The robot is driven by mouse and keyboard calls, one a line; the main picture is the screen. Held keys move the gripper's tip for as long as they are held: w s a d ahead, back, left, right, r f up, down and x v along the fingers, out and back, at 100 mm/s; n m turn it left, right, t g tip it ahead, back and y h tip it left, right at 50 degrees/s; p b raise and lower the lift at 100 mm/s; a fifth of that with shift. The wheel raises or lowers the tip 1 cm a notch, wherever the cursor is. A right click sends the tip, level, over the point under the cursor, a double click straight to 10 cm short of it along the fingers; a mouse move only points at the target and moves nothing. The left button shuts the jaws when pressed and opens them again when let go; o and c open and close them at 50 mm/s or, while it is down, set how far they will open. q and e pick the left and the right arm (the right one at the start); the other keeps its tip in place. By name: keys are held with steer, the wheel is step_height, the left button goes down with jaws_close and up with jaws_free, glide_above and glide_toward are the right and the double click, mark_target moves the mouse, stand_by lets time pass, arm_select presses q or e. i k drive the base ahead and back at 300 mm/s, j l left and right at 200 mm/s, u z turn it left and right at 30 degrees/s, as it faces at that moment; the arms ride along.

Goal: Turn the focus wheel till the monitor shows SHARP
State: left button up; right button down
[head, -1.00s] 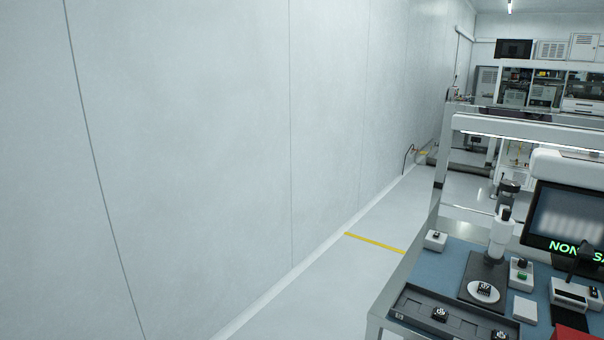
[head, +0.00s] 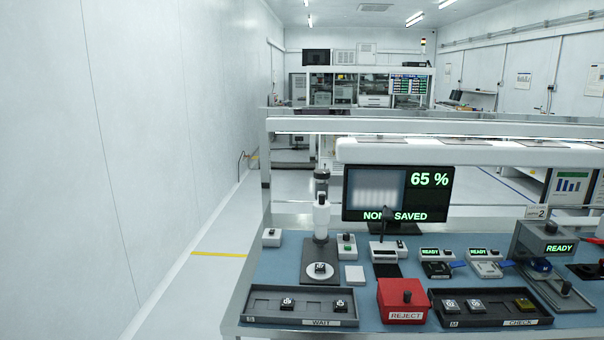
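The monitor (head: 398,194) stands at the back of the bench. Its left part shows a blurred pale picture, its right part reads 65 %, and its lower line reads NON(E) SAVED, partly covered by a dark upright part. The white and black microscope (head: 321,215) stands left of the monitor on a dark base. A small chip (head: 320,268) lies on the round white stage under it. A small white box with a dark knob (head: 271,237) stands left of the microscope; I cannot tell whether this knob is the focus wheel. Neither gripper is in view.
The WAIT tray (head: 262,310) with chips lies at the front left. A red REJECT box (head: 404,301) stands right of it, then the CHECK tray (head: 500,314). A READY tester (head: 540,245) is at the right. Floor left of the bench (head: 205,275) is clear.

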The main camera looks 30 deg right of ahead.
mark_target(320, 174)
steer(key=z, duration=1.8)
steer(key=i+j, duration=0.35)
